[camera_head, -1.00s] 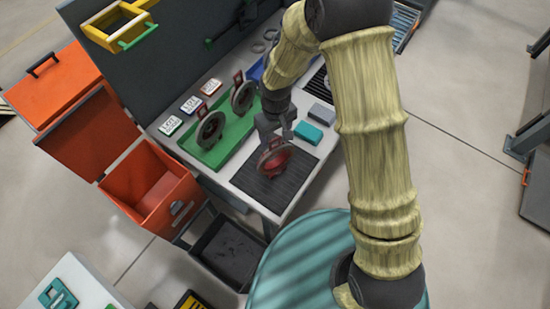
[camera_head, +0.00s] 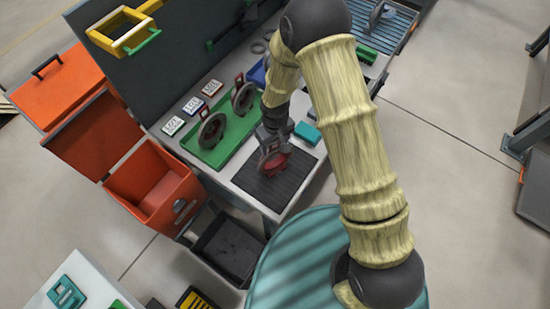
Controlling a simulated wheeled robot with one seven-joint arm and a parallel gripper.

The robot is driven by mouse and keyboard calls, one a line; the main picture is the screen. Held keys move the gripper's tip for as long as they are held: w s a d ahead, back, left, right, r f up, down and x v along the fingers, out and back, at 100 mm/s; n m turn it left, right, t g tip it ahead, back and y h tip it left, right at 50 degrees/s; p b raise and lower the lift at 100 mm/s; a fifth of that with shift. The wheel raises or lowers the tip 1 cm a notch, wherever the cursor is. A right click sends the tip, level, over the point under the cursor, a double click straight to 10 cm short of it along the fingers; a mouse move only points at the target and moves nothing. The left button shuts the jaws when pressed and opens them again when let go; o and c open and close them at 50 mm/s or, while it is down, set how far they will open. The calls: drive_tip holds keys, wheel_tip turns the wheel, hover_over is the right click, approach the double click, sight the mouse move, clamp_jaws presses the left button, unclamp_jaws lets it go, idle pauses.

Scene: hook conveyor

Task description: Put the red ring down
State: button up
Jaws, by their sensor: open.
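The red ring (camera_head: 274,162) is on or just over the black ribbed mat (camera_head: 268,185) at the front of the grey worktable. It looks upright or slightly tilted. Whether its lower edge touches the mat I cannot tell for sure. My gripper (camera_head: 271,142) is open at the ring's upper part, coming down from above. The fingers are small and partly merge with the ring in the picture.
Left of the mat a green tray (camera_head: 195,158) holds two dark rings. Small label cards (camera_head: 192,105) lie behind it. A teal block (camera_head: 307,133) lies right of my gripper. An open orange bin (camera_head: 150,200) and a black bin (camera_head: 228,250) stand below the table.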

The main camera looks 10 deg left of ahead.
drive_tip(key=shift+f, duration=0.1)
drive_tip(key=shift+c, duration=0.4)
clamp_jaws()
